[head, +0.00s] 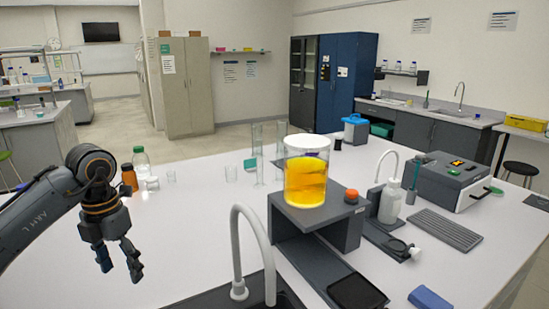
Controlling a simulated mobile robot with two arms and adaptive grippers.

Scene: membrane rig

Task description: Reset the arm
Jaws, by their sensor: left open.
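My left gripper (119,262) hangs at the left of the head view, fingers pointing down and spread apart. Nothing is between its fingers. It is above the left part of the white bench (170,240), clear of the glassware behind it. The left arm comes in from the left edge. The membrane rig shows as a grey stand (300,240) with a beaker of orange-yellow liquid (306,182) on top, under a white lid or disc (307,144). My right gripper does not show.
A grey faucet (252,245) and dark sink stand at the front middle. A green-capped bottle (141,162), an orange-brown bottle (129,178) and clear glassware stand behind the gripper.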

